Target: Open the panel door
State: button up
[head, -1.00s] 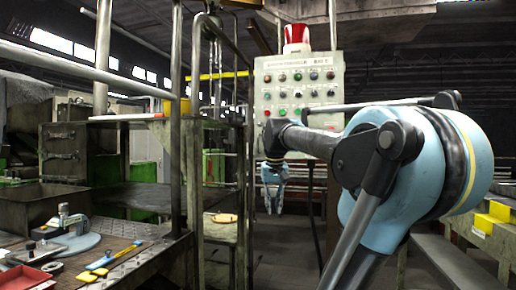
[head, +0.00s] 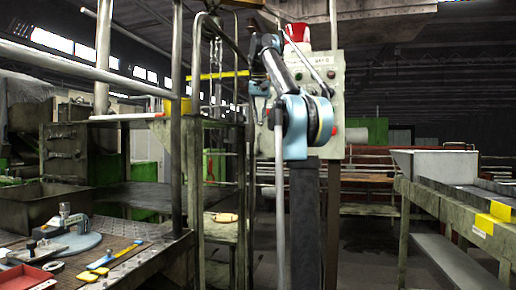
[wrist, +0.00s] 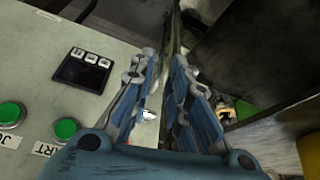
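The pale control panel (head: 338,100) hangs in the middle of the head view, largely hidden behind my arm. In the wrist view the panel face (wrist: 35,65) fills the left side, with a dark display (wrist: 89,80) and green buttons. My gripper (head: 259,92) is at the panel's left edge in the head view. In the wrist view the blue fingers of my gripper (wrist: 165,62) stand apart, with the panel's edge running between them. A small white piece (wrist: 149,115) shows between the fingers; I cannot tell what it is. I see no clear contact.
A red lamp (head: 297,33) sits on top of the panel. A metal post frame (head: 186,110) stands close to its left. A workbench (head: 125,243) with tools is at the lower left. Dark machinery (wrist: 265,50) lies right of my fingers.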

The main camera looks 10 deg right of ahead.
notch_tip(320, 180, up, 4)
jog(key=w, duration=0.3)
jog(key=x, duration=1.7)
jog(key=shift+w+a+f, duration=0.1)
jog(key=shift+a+f, duration=0.1)
jog(key=shift+f, duration=0.1)
grip_shut()
